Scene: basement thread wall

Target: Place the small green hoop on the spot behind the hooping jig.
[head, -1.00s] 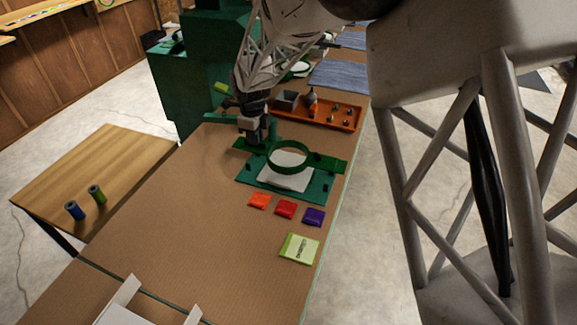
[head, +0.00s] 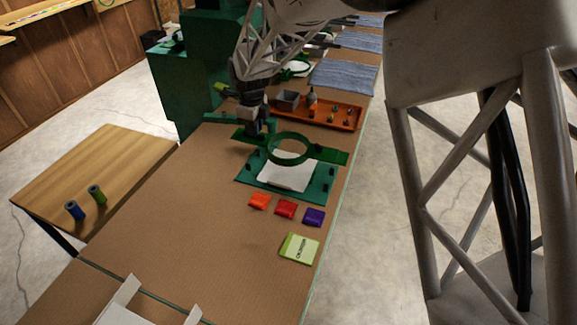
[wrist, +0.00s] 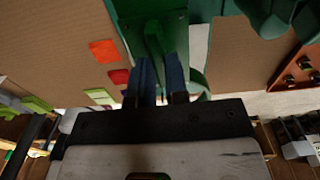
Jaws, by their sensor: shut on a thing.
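The green hoop (head: 270,149) is a ring with flat bars to its left and right. My gripper (head: 254,136) is shut on its left bar. In the wrist view a green bar (wrist: 156,42) runs between my blue fingers (wrist: 160,80). The hoop appears above the hooping jig (head: 252,182), a teal board with dark pegs and a white cloth (head: 290,178) on it. The exact gap between hoop and jig cannot be told. The place behind the jig is partly hidden by the hoop and gripper.
An orange tray (head: 345,124) with small items stands behind the jig. Orange (head: 259,201), red (head: 286,208) and purple (head: 314,216) packets and a green-and-white packet (head: 299,247) lie in front. A tall green machine (head: 205,85) stands at the back left. The table's front left is mostly clear.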

